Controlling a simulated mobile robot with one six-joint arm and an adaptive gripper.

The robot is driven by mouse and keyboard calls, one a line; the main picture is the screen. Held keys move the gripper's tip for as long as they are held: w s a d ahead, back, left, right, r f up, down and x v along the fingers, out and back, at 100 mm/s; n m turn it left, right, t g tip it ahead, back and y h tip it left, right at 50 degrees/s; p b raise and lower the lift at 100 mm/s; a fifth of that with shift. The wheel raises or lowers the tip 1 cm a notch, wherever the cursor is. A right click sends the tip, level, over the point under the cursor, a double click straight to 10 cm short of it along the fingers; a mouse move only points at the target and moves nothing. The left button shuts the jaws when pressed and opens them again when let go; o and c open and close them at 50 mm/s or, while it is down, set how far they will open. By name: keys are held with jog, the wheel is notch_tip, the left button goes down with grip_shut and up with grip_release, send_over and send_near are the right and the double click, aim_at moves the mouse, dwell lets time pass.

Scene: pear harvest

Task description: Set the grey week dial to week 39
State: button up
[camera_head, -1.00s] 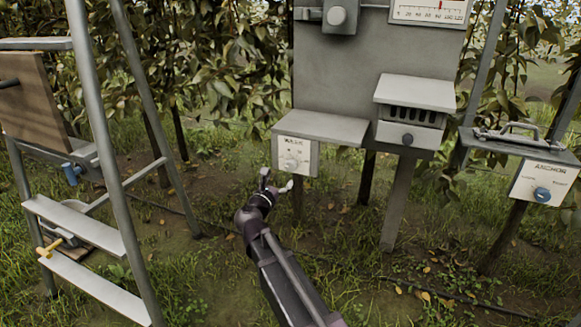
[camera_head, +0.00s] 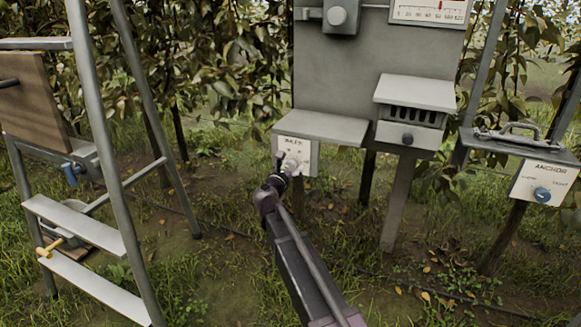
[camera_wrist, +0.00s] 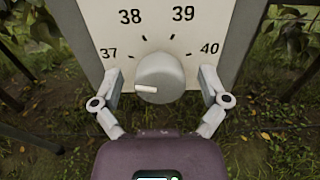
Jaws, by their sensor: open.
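The grey week dial (camera_wrist: 160,78) is a round knob on a white plate (camera_wrist: 215,18) marked 37, 38, 39 and 40. Its white pointer line points left, a little below the 37 mark. In the head view the plate (camera_head: 312,158) hangs under a small grey shelf, and my gripper covers part of the dial. My gripper (camera_wrist: 160,82) is open, with one finger on each side of the dial. Small gaps seem to show between the fingers and the knob; contact cannot be told for sure.
A grey shelf (camera_head: 320,128) juts out above the dial plate. A metal ladder (camera_head: 118,165) stands at the left.

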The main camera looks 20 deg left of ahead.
jog(key=c, duration=1.2)
jog(key=shift+o, duration=0.2)
jog(key=shift+m, duration=0.3)
jog(key=m, duration=0.9)
jog(key=shift+m, duration=0.3)
jog(key=m, duration=0.4)
jog(key=shift+m, duration=0.3)
jog(key=m, duration=0.5)
jog(key=shift+w, duration=0.1)
